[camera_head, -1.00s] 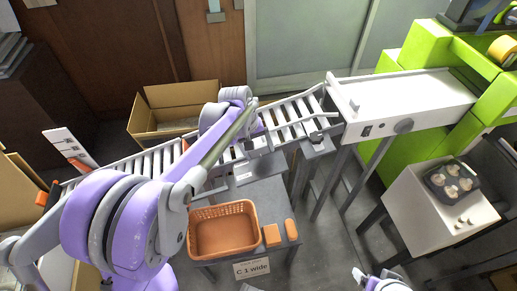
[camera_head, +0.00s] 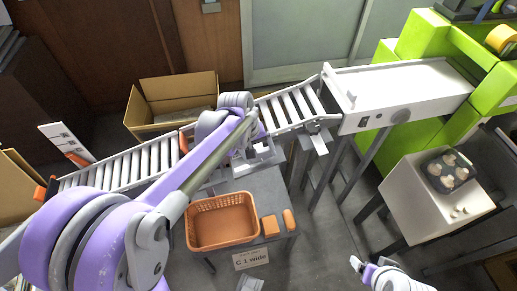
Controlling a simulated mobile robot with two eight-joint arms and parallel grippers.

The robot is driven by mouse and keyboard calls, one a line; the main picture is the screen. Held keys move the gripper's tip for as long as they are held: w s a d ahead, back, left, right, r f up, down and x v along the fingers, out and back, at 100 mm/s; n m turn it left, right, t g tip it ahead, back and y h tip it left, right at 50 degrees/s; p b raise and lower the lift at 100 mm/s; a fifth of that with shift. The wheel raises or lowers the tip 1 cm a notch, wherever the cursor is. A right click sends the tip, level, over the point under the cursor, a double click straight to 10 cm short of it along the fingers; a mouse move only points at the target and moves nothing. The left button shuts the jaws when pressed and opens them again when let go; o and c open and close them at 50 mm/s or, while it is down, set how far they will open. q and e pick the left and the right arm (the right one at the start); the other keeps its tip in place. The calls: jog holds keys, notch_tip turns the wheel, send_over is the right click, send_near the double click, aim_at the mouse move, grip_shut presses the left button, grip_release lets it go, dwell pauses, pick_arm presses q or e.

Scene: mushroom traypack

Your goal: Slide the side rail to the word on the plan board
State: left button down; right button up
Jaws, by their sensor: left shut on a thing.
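The roller conveyor (camera_head: 140,163) runs from the lower left up to the white machine table. The grey side rail (camera_head: 292,128) lies along its near edge, with a bracket (camera_head: 318,141) at its right end. My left gripper (camera_head: 258,153) is at the conveyor's near edge, shut on the side rail; the arm hides part of the grip. The plan board (camera_head: 251,260) reads "C 1 wide" and hangs at the front of the small grey table. My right gripper (camera_head: 362,265) is low at the bottom, apart from everything; its jaws are too small to read.
An orange basket (camera_head: 222,242) and two orange blocks (camera_head: 270,226) are on the grey table (camera_head: 262,185) below my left gripper. A cardboard box (camera_head: 165,125) stands behind the conveyor. A dark tray of mushrooms (camera_head: 432,180) sits on a white stand (camera_head: 420,215) at right.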

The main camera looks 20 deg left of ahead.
pick_arm(q)
jog(key=shift+s+d, duration=0.15)
jog(key=shift+s, duration=0.05)
jog(key=shift+c, duration=0.2)
grip_release()
jog(key=shift+o, duration=0.2)
jog(key=p+v, duration=0.1)
jog(key=v, duration=1)
jog(key=shift+d, duration=0.1)
jog(key=shift+s, duration=0.15)
jog(key=s+d+f+m+t+y+p, duration=0.1)
jog(key=s+d+m+p, duration=0.1)
jog(key=s, duration=0.5)
jog(key=s+d+f+m+t+y+p, duration=0.1)
jog(key=s+m+p, duration=0.3)
jog(key=s, duration=0.4)
jog(key=shift+s+d+f+m+t, duration=0.3)
jog(key=shift+d+f+m+t, duration=0.15)
jog(key=shift+m+t, duration=0.3)
